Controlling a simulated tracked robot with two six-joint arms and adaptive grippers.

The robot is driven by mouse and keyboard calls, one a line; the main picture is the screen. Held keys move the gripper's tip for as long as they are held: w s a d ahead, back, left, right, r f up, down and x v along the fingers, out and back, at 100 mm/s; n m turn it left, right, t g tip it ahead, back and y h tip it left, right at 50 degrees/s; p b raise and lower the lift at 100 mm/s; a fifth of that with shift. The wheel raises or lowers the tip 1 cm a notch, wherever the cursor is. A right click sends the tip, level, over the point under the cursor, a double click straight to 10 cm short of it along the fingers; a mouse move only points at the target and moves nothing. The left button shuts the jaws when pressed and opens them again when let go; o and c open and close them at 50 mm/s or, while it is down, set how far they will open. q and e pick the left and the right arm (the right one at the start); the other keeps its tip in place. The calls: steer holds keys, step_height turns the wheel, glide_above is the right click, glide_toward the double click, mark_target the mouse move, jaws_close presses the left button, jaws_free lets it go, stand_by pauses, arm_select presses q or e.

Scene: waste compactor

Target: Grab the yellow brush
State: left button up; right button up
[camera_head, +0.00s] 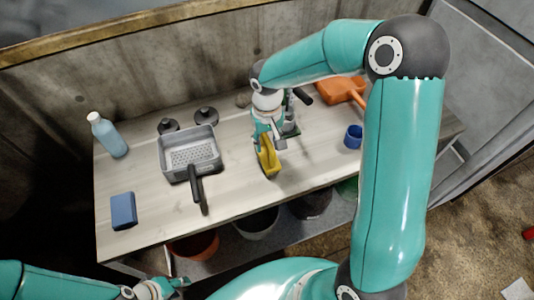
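The yellow brush (268,160) is near the middle of the wooden table, close to its front half. My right gripper (271,142) reaches down from above, with its fingers right at the brush's upper end. The gripper and wrist cover part of the brush, so I cannot tell whether the fingers are closed on it or whether it rests on the table. My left gripper (172,286) is low at the bottom edge, in front of the table and away from the brush. Its fingers are too small to judge.
A grey strainer pan (190,145) with a black handle stands left of the brush. A blue bottle (107,134), blue block (123,211), dark lids (206,115), orange dustpan (341,90) and blue cup (353,137) are also on the table (240,196). Bins (194,246) stand below.

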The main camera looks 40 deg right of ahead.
jaws_close()
steer(key=shift+r, duration=0.1)
